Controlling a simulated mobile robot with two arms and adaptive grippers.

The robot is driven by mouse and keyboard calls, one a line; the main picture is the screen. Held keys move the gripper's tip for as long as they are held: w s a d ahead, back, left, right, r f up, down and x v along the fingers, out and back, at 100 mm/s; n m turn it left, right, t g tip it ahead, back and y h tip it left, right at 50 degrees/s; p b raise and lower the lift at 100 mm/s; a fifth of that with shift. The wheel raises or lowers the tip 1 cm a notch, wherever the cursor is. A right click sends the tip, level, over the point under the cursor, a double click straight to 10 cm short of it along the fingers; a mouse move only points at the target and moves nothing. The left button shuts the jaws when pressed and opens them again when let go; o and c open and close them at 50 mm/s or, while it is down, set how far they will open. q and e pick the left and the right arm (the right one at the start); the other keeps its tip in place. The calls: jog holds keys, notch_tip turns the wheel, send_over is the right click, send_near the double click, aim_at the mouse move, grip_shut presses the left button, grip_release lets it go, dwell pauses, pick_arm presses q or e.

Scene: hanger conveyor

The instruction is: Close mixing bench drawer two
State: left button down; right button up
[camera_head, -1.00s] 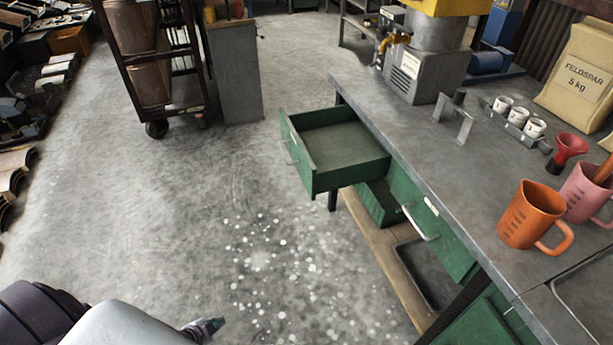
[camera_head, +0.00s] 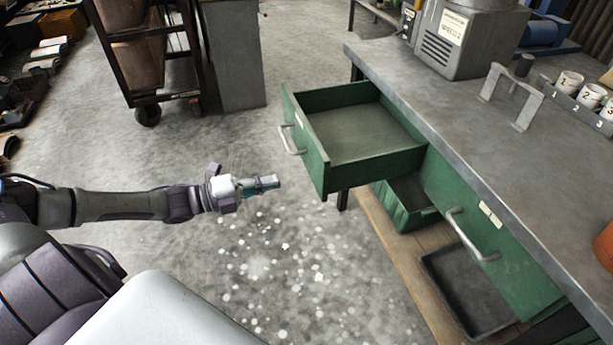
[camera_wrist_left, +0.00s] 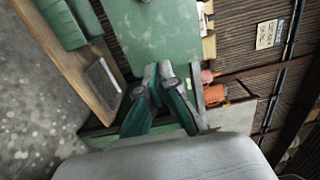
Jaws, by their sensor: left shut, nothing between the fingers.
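A green drawer (camera_head: 318,165) stands pulled out from the grey-topped mixing bench (camera_head: 450,115), with a metal handle (camera_head: 291,141) on its front. Its inside looks empty. A second green drawer front (camera_head: 490,235) with its own handle sits nearer, flush in the bench. I cannot read which drawer is number two. My left gripper (camera_head: 277,182) is shut and empty, a little left of and below the open drawer's front, apart from it. In the left wrist view its fingers (camera_wrist_left: 165,72) are together, with a green panel (camera_wrist_left: 160,30) beyond. My right gripper is out of view.
A green bin (camera_head: 405,205) and a black tray (camera_head: 470,290) sit on the low wooden shelf under the bench. A wheeled cart (camera_head: 145,60) stands at the back left. The floor left of the drawer is clear.

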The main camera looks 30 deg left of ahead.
aim_at(316, 172)
pick_arm(q)
jog(key=x, duration=0.8)
jog(key=shift+b, duration=0.4)
jog(key=shift+w+d, duration=0.3)
jog(key=shift+w, duration=0.15)
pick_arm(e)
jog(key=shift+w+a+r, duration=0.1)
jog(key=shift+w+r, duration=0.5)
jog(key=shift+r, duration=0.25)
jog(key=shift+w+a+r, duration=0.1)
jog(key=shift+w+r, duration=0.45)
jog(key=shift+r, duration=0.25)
pick_arm(q)
jog(key=shift+w+d, duration=0.2)
jog(key=shift+w, duration=0.05)
jog(key=b+x, duration=0.3)
jog(key=x, duration=1.4)
jog(key=shift+w+d, duration=0.2)
jog(key=shift+w, duration=0.15)
jog(key=b+x, duration=0.1)
jog(key=x, duration=0.6)
jog(key=shift+w+d+f+b, duration=0.1)
jog(key=shift+w+d+b, duration=0.05)
jog(key=shift+b, duration=0.25)
jog(key=shift+w, duration=0.15)
jog(key=shift+r, duration=0.25)
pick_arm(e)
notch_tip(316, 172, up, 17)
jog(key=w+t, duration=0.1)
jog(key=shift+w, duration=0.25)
